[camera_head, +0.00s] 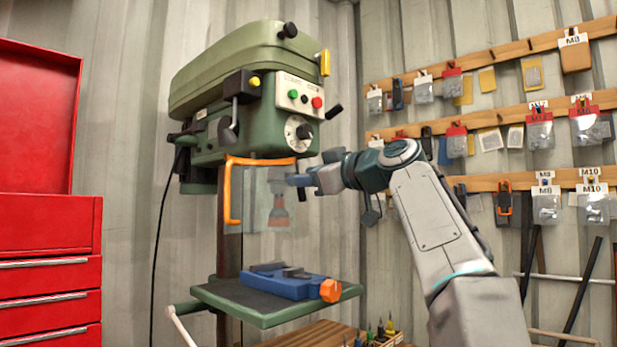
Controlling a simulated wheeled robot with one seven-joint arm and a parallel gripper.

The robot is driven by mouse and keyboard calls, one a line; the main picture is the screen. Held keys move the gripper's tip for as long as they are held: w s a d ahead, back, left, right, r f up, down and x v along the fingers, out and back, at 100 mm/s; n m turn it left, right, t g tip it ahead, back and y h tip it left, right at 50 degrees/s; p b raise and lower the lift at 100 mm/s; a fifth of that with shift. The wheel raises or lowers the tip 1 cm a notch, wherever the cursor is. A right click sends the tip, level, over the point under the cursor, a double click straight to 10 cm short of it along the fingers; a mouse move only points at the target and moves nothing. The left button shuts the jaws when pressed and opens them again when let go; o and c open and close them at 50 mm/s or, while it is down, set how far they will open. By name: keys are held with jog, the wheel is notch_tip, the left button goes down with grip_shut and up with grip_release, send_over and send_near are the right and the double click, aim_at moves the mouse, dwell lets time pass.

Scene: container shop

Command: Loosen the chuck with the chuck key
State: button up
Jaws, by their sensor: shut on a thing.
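The green drill press (245,110) stands against the corrugated wall. Its chuck (279,213) hangs below the head, seen through the clear guard (252,200) with the orange frame. My gripper (298,181) reaches in from the right, just above and right of the chuck at the guard's right edge. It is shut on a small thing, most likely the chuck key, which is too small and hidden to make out. I cannot tell whether the key touches the chuck.
A blue vise (282,282) with an orange end sits on the press table (235,302) below the chuck. A red tool cabinet (40,230) stands at the left. Racks of hanging bags (540,135) line the right wall. Small tools (380,330) stand on the wooden bench.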

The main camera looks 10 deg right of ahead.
jog(key=shift+s+d, duration=0.1)
jog(key=shift+s, duration=0.05)
jog(key=shift+b+v, duration=0.6)
jog(key=shift+v, duration=0.6)
jog(key=shift+s, duration=0.1)
jog(key=b+v, duration=0.2)
jog(key=v, duration=0.5)
jog(key=shift+b, duration=0.3)
